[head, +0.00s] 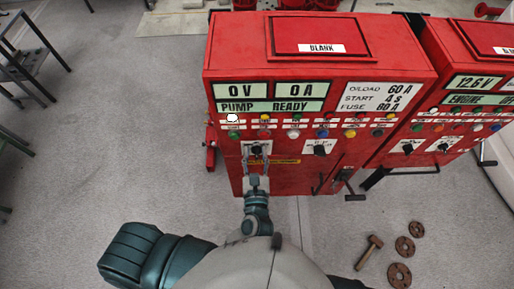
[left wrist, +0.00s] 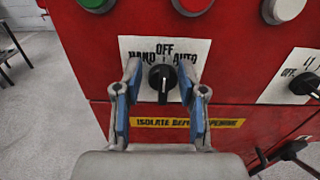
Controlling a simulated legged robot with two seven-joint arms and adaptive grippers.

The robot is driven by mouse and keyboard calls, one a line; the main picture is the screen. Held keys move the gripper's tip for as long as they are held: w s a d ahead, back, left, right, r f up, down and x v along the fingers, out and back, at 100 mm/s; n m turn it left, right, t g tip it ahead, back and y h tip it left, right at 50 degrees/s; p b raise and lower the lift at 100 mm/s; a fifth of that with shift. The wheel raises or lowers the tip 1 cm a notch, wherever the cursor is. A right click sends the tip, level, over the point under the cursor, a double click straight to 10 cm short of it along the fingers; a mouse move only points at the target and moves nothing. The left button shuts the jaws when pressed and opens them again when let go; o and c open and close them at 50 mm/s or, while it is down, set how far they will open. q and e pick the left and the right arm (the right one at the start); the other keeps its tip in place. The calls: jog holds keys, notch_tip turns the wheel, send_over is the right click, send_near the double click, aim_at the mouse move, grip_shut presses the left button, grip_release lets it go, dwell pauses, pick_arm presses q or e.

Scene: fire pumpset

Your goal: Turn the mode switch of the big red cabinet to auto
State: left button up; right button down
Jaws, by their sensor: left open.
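The big red cabinet (head: 235,50) stands ahead of me in the head view. Its mode switch is a black knob (left wrist: 163,88) on a white plate (left wrist: 147,46) marked HAND, OFF and AUTO. The knob's white mark points up at OFF. My left gripper (head: 256,155) is at the lower left of the cabinet's front. In the left wrist view my left gripper (left wrist: 160,80) is open, with one finger on each side of the knob. I cannot tell whether the fingers touch it. My right gripper is not in view.
A second black switch (head: 320,149) is to the right on the same cabinet. Coloured lamps and buttons (head: 294,133) sit above. A crank handle (head: 343,180) juts out lower right. Another red cabinet (head: 440,70) stands at right. A hammer (head: 369,252) and rusty discs (head: 399,275) lie on the floor.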

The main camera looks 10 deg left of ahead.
pick_arm(q)
jog(key=shift+d, duration=0.25)
jog(key=c, duration=0.4)
jog(key=shift+d, duration=0.1)
grip_shut()
jog(key=m+p, duration=0.2)
jog(key=p, duration=0.1)
jog(key=m+p, duration=0.2)
jog(key=p, duration=0.1)
jog(key=m+p, duration=0.2)
jog(key=m, duration=0.1)
jog(key=shift+d+f+p, duration=0.1)
jog(key=shift+d+p, duration=0.3)
jog(key=shift+w+d+f+m+p, duration=0.1)
jog(key=shift+f+m+p, duration=0.2)
jog(key=shift+m+p, duration=0.8)
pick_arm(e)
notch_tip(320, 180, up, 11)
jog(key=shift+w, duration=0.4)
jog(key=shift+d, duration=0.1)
